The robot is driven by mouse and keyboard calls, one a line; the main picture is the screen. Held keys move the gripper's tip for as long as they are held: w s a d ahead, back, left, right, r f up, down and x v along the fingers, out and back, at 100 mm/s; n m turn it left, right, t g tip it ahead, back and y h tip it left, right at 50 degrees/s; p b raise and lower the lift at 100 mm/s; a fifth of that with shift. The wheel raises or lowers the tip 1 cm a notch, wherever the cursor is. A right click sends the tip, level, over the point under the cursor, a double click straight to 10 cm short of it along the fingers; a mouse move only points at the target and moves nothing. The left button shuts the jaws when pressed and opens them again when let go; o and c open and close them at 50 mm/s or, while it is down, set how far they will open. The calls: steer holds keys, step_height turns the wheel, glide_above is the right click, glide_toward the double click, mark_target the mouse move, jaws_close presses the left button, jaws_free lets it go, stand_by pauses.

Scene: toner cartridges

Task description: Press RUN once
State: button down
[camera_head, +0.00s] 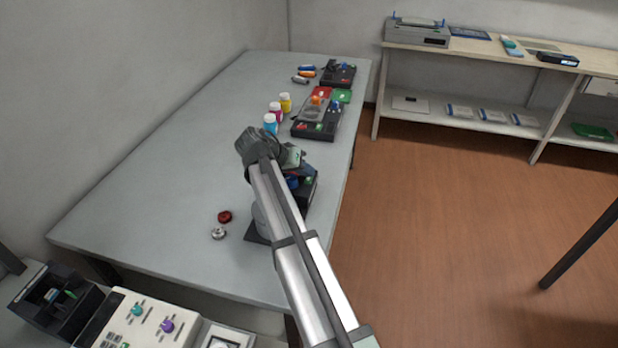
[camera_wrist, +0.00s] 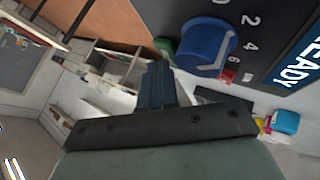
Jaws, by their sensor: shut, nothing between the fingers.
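A dark control box (camera_head: 311,195) stands on the grey table, partly hidden behind my arm. Its panel (camera_wrist: 262,22) fills the upper right of the wrist view, with a blue dial (camera_wrist: 207,45), numbers around it and a screen (camera_wrist: 300,62) reading READY. A green button (camera_wrist: 165,45) sits left of the dial and a small red one (camera_wrist: 228,76) below it. No RUN label is readable. My gripper (camera_wrist: 157,70) is shut and empty, its tips close to the green button; I cannot tell whether they touch. In the head view my gripper (camera_head: 304,170) is over the box.
Another dark device (camera_head: 316,130) and several coloured bottles (camera_head: 271,122) stand farther back on the table (camera_head: 160,180). A red cap (camera_head: 224,216) and a silver one (camera_head: 218,233) lie left of my arm. The table's left side is mostly clear.

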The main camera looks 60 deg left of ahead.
mark_target(306, 178)
steer(key=shift+f, duration=0.2)
stand_by(0.5)
steer(key=shift+r, duration=0.85)
steer(key=shift+r, duration=2.5)
